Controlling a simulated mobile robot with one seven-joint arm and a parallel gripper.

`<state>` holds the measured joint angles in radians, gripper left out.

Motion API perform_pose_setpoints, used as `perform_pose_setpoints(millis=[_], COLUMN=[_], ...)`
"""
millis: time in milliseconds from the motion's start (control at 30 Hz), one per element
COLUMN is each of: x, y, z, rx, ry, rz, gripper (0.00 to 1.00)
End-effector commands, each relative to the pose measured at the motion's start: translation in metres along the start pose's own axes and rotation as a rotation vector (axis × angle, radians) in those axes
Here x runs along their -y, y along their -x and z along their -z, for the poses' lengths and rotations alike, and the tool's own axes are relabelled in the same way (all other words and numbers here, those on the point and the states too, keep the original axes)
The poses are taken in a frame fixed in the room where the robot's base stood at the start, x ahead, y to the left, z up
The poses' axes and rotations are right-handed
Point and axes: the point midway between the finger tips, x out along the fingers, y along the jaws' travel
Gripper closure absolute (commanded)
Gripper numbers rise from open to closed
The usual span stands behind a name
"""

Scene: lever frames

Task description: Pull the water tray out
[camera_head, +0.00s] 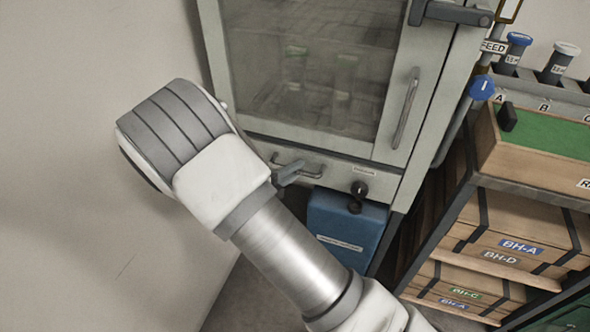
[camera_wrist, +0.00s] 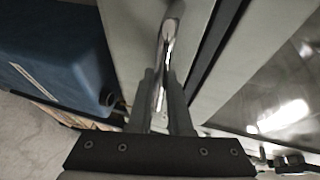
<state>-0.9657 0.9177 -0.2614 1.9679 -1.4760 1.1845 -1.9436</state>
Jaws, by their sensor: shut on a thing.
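The water tray appears to be the pale grey front panel (camera_head: 328,180) below the glass door of the cabinet. A metal bar handle (camera_head: 312,174) is fixed across it. My gripper (camera_head: 285,176) is at this handle, partly hidden behind my own wrist. In the wrist view my gripper (camera_wrist: 163,88) has its two dark fingers on either side of the shiny handle bar (camera_wrist: 172,28), shut on it. The panel looks flush with the cabinet face. The inside of the tray is hidden.
A glass door (camera_head: 315,65) with a vertical handle (camera_head: 406,108) is above. A black knob (camera_head: 359,189) is right of the bar. A blue box (camera_head: 343,232) stands below. A shelf with wooden crates (camera_head: 520,235) is at right. A bare wall (camera_head: 80,220) is at left.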

Motion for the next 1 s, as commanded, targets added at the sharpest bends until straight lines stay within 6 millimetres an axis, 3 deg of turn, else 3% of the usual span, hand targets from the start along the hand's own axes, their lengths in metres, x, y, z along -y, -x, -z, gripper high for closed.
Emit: perform_pose_setpoints(millis=[733, 867, 1000], x=[0.000, 0.001, -0.002], y=[0.002, 0.012, 0.036], z=[0.001, 0.004, 0.015], rx=[0.000, 0.001, 0.003], ry=[0.000, 0.003, 0.006], rz=[0.000, 0.000, -0.001], gripper=[1.00, 1.00, 1.00])
